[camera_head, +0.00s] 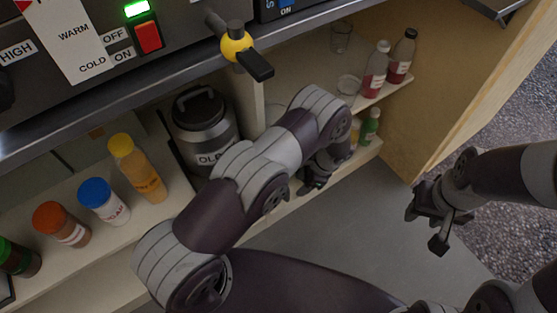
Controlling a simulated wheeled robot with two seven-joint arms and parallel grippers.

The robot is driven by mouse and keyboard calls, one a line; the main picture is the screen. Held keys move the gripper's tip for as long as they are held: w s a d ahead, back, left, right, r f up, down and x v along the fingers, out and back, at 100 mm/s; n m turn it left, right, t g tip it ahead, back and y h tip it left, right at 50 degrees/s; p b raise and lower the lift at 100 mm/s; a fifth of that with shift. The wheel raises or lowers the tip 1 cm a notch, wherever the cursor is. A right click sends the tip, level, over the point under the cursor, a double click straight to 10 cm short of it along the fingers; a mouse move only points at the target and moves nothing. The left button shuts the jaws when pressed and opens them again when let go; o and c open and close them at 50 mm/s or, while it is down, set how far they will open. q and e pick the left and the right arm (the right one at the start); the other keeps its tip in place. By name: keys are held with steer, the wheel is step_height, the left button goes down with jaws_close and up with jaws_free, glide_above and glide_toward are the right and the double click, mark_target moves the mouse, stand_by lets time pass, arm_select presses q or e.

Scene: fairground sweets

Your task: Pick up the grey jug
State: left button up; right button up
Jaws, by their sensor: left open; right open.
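My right gripper (437,222) is far to the right of the jug, open and empty above the floor.
Several capped bottles, including a blue-capped one (103,202) and an orange one (137,168), stand left of the jug. Sauce bottles (375,70) and glasses (341,37) stand at the right. A tap (238,47) juts from the counter above. A wooden panel (480,75) closes the right side.

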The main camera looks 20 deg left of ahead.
arm_select(q)
steer(key=b+x, duration=0.2)
steer(key=x, duration=0.2)
steer(key=b+x, duration=0.2)
steer(key=x, duration=0.2)
steer(key=w+b+x, duration=0.1)
steer(key=b+x, duration=0.2)
steer(key=x, duration=0.1)
steer(key=shift+f, duration=0.5)
steer(key=shift+r, duration=0.2)
jaws_close()
arm_select(e)
step_height(320, 180, down, 7)
steer(key=shift+w, duration=0.3)
